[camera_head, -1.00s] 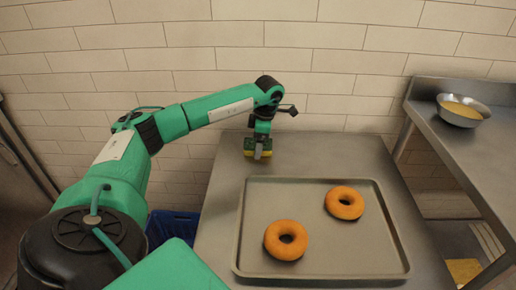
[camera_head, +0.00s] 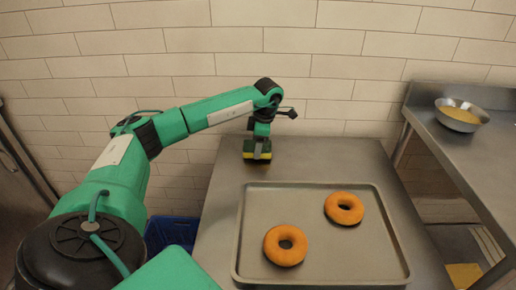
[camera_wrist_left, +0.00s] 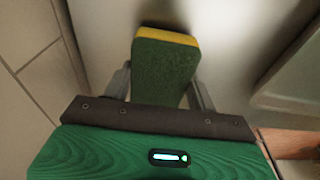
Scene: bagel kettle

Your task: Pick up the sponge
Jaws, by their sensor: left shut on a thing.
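The sponge (camera_head: 248,154) is green with a yellow layer. It is at the far left of the steel table, behind the tray. My left gripper (camera_head: 259,153) comes down on it from above and is shut on it. In the left wrist view the sponge (camera_wrist_left: 165,65) stands out between the two fingers of the gripper (camera_wrist_left: 160,85), one on each side. I cannot tell whether the sponge still touches the table. My right gripper is not in view.
A metal tray (camera_head: 330,273) with two bagels (camera_head: 286,245) (camera_head: 344,208) lies on the table (camera_head: 340,155) in front of the sponge. A metal bowl (camera_head: 462,115) stands on the raised shelf at right. A blue crate (camera_head: 170,232) is below the table's left side. A tiled wall is behind.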

